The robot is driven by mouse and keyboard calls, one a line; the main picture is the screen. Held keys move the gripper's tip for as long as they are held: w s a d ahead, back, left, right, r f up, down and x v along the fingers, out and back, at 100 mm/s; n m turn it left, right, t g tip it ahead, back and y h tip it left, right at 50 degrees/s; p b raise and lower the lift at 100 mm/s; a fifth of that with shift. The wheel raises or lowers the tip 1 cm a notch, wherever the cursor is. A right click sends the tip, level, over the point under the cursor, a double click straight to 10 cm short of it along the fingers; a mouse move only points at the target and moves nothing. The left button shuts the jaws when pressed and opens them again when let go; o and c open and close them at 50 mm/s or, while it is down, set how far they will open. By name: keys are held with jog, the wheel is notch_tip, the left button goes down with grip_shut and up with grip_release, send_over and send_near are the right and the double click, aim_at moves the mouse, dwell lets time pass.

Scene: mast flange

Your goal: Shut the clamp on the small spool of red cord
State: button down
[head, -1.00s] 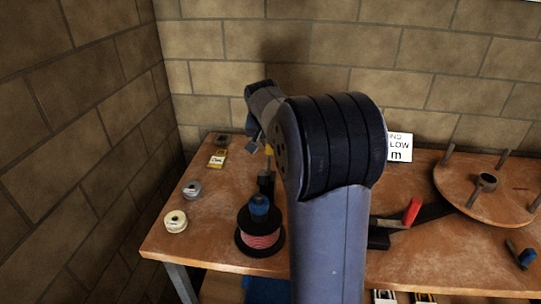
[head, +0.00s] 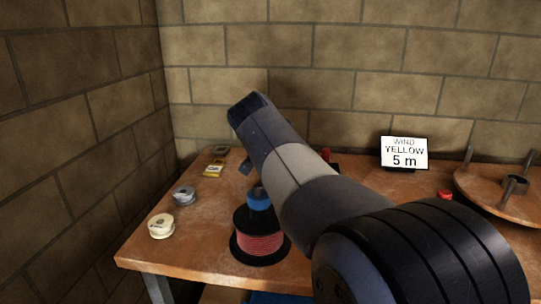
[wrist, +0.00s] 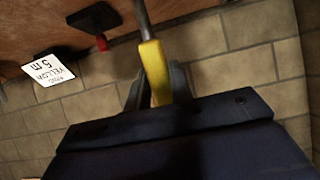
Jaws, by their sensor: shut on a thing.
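The spool of red cord (head: 262,245) stands upright on the bench near its front left. It has black flanges and a blue knob (head: 258,199) on top. My gripper (wrist: 156,85) is shut on a yellow handle (wrist: 154,62) with a grey bar running out of the top of the wrist view. The handle looks like the clamp's lever, but the clamp's body is out of that view and hidden behind my arm in the head view. My fingertips are also hidden in the head view. Whether the clamp is closed on the spool cannot be told.
A sign (head: 404,153) reads "WIND YELLOW 5 m". A red-handled thing (head: 325,155) stands behind my arm. A round wooden disc (head: 480,188) with pegs is at right. Brick walls close off the back and left.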

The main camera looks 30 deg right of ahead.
jog(key=shift+s+a+f+t+h+b, duration=0.1)
jog(key=shift+s+a+t+h+b, duration=0.5)
jog(key=shift+b, duration=2.25)
jog(key=shift+s+d+t+b, duration=0.1)
jog(key=shift+t+b, duration=0.2)
jog(key=shift+b, duration=0.05)
jog(key=c, duration=1.2)
grip_release()
jog(key=shift+s, duration=0.1)
jog(key=shift+c, duration=0.2)
jog(key=p+v, duration=0.1)
jog(key=v, duration=1)
